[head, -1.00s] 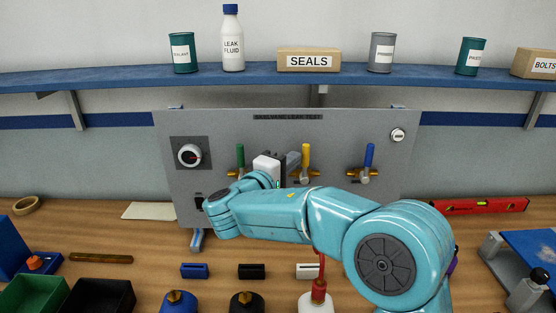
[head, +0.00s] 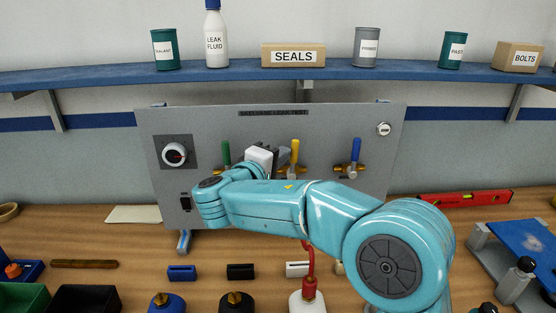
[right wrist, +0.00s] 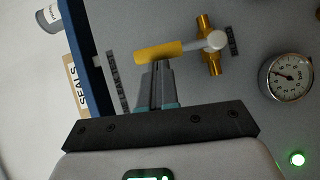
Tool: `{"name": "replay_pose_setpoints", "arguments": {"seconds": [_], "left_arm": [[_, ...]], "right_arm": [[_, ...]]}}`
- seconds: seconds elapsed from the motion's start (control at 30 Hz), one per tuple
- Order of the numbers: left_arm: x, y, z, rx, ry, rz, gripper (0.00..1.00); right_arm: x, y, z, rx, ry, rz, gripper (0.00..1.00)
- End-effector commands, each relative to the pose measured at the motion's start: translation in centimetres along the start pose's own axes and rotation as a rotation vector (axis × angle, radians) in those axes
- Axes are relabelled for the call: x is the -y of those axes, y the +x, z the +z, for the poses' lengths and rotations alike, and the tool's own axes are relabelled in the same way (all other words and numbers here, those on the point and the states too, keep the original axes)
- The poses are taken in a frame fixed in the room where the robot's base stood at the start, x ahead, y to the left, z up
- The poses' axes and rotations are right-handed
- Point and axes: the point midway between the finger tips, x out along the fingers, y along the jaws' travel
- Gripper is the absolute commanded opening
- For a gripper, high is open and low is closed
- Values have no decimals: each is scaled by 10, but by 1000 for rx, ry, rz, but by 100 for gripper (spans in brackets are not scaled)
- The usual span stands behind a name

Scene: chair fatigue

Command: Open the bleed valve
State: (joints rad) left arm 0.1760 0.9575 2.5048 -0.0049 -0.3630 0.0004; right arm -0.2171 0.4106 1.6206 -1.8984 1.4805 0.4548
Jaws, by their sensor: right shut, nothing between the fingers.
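A grey panel (head: 222,125) carries valves with a green handle (head: 226,152), a yellow handle (head: 295,151) and a blue handle (head: 356,149). All three handles stand upright. My right gripper (head: 284,155) is shut and empty, close to the left side of the yellow handle. In the right wrist view the fingertips (right wrist: 156,66) are right at the side of the yellow handle (right wrist: 158,51), on a brass valve body (right wrist: 208,45). I cannot tell whether they touch. My left gripper is out of view.
A round gauge (right wrist: 285,77) and a lit green lamp (right wrist: 297,159) show in the right wrist view; my arm hides the panel's lower part in the head view. A blue shelf (head: 230,72) runs above. Bottles and small blocks stand on the bench (head: 100,235) in front.

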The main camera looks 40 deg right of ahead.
Motion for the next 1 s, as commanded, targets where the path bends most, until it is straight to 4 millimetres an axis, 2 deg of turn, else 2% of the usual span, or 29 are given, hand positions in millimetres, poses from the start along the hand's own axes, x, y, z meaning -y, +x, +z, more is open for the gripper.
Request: {"name": "replay_pose_setpoints", "arguments": {"seconds": [0.4, 1.0], "left_arm": [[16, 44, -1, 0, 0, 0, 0], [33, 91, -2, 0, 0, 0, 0]], "right_arm": [[-4, 14, 21, 2, 274, -176, 0], [0, 38, 57, 2, 747, -493, 0]]}}
